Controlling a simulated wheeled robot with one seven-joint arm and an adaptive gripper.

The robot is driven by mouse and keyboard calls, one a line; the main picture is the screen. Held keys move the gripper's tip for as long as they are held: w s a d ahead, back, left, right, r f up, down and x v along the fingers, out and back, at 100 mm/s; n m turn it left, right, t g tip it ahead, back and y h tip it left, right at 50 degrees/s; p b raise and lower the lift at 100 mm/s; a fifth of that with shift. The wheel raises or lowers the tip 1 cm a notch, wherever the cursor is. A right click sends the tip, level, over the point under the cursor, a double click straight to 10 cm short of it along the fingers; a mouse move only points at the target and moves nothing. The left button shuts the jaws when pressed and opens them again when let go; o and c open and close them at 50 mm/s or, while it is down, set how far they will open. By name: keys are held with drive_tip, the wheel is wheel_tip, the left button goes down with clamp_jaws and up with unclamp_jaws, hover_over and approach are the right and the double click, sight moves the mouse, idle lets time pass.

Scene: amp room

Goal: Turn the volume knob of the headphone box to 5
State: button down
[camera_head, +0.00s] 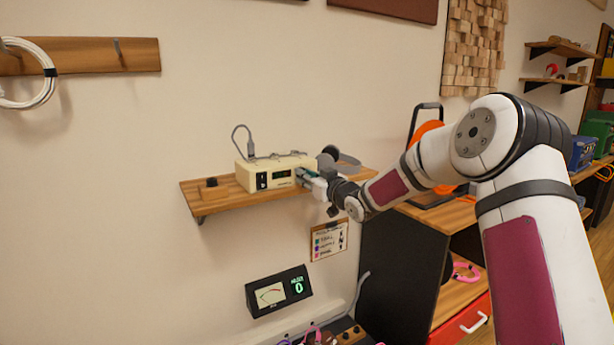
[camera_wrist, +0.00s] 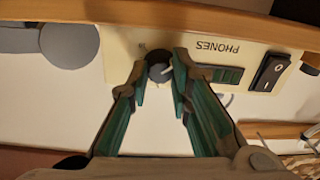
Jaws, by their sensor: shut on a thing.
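The headphone box (camera_head: 284,163) is cream-coloured and stands on a wooden wall shelf. In the wrist view its front, marked PHONES (camera_wrist: 217,47), appears upside down. The dark volume knob (camera_wrist: 160,68) with a pale pointer line sits between my two green-padded fingers. My gripper (camera_head: 307,176) reaches the right end of the box front from the right and is shut on the knob. In the head view the knob is hidden behind the fingers. A dark meter (camera_head: 279,291) on the wall below shows a green 0.
The wooden shelf (camera_head: 225,197) carries a small dark object (camera_head: 211,182) at its left. A black rocker switch (camera_wrist: 270,71) is on the box front. A grey headphone-like round part (camera_wrist: 70,44) lies beside the box. A clipboard (camera_head: 328,241) hangs below the shelf.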

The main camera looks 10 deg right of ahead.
drive_tip(key=m+p, duration=0.3)
drive_tip(key=m, duration=2.3)
drive_tip(key=shift+f+m+h+p, duration=0.15)
drive_tip(key=shift+m+h+p, duration=0.15)
drive_tip(key=shift+h+p, duration=0.1)
drive_tip(key=shift+m, duration=0.3)
drive_tip(key=c, duration=1.5)
unclamp_jaws()
drive_tip(key=shift+o, duration=0.2)
drive_tip(key=v, duration=1.2)
drive_tip(key=shift+f, duration=0.25)
